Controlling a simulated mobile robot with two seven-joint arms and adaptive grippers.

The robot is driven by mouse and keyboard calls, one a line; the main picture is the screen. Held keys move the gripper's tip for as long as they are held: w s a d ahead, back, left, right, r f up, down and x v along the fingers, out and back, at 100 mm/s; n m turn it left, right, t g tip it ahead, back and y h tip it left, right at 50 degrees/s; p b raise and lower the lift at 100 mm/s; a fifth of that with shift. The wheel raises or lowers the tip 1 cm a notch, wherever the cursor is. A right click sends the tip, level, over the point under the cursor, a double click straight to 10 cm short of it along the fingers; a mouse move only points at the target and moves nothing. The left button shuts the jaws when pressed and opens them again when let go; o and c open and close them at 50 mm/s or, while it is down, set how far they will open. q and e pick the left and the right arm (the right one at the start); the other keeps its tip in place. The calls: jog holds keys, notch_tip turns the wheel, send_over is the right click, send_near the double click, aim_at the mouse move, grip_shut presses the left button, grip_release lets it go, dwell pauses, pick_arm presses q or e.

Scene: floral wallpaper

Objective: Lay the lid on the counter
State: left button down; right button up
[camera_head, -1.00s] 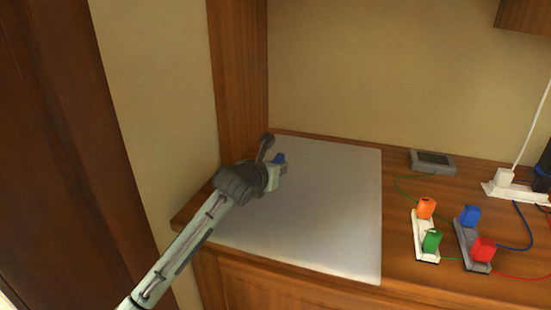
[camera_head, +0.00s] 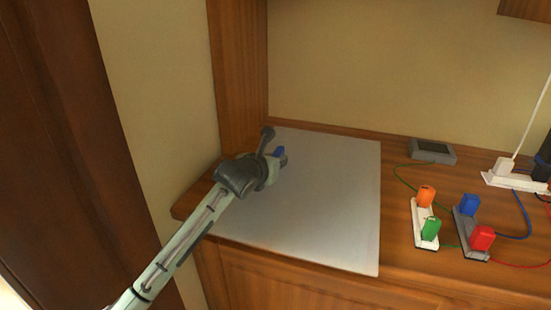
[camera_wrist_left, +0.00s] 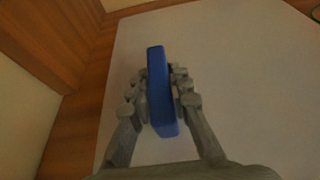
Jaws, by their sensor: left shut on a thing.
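My left gripper (camera_head: 279,158) is over the pale grey mat on the wooden counter (camera_head: 398,258). In the left wrist view its fingers (camera_wrist_left: 161,90) are shut on a flat blue lid (camera_wrist_left: 158,62), which is held on edge between them. I cannot tell whether the lid touches the mat. My right gripper is in neither view.
The grey mat (camera_head: 320,220) is otherwise bare. Right of it are a white power strip (camera_head: 424,218) with orange and green plugs, a grey strip (camera_head: 468,240) with blue and red plugs, and a small grey device (camera_head: 432,151). A wooden panel (camera_head: 238,80) stands at the left.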

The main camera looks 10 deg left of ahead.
pick_arm(q)
jog(key=c, duration=1.3)
grip_release()
jog(key=shift+f, duration=0.15)
jog(key=shift+v, duration=3.75)
